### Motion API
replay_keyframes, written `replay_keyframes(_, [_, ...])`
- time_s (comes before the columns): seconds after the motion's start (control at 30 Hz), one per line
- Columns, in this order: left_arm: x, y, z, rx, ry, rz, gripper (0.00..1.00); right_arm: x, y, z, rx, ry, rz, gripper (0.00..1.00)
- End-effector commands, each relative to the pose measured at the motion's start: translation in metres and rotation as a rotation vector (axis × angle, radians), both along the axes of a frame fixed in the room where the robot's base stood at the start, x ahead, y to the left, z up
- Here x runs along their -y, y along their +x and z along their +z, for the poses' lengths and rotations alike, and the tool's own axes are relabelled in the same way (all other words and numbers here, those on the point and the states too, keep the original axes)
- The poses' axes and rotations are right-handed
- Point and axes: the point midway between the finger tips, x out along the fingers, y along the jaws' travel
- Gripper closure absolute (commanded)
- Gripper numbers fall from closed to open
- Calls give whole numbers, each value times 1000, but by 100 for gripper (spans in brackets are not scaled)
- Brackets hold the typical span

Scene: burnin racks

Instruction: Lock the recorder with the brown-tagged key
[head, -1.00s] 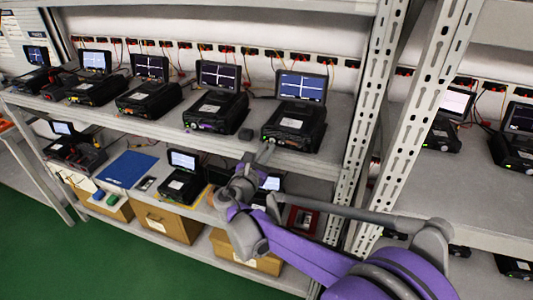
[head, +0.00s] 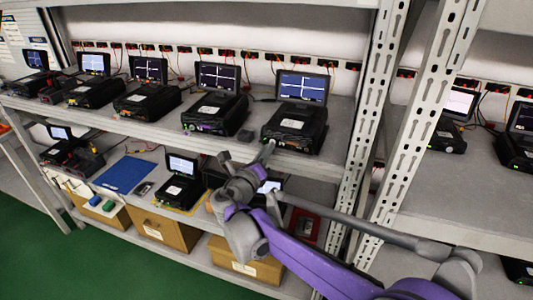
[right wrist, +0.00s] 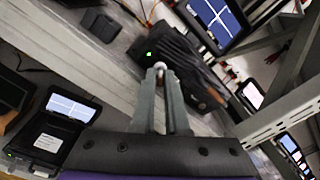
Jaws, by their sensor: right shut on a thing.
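The recorder (head: 293,124) nearest my right gripper is a black box with a raised lit screen, at the right end of the upper shelf. A green light (right wrist: 149,54) shows on its front in the right wrist view. My right gripper (head: 267,150) is at the lower front of this recorder. In the right wrist view its two fingers (right wrist: 160,72) are close together, with a small pale thing between the tips, right against the recorder's front. I cannot make out a key shape or a brown tag. My left gripper is not in view.
Several similar recorders (head: 214,112) line the upper shelf. A small dark block (head: 245,135) lies left of the gripper. A perforated post (head: 367,120) stands to the right.

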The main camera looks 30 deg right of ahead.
Motion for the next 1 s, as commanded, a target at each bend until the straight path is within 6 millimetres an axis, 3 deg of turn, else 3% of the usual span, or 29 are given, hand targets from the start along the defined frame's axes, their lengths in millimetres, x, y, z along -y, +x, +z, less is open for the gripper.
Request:
replay_keyframes(0.33, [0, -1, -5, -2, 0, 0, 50, 0, 0, 0, -101, -79, -1, 100])
replay_keyframes(0.87, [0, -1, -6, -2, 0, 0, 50, 0, 0, 0, -115, -91, 0, 100])
replay_keyframes(0.9, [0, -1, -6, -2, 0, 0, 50, 0, 0, 0, -115, -91, 0, 81])
replay_keyframes(1.0, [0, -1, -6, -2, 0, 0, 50, 0, 0, 0, -114, -91, 0, 81])
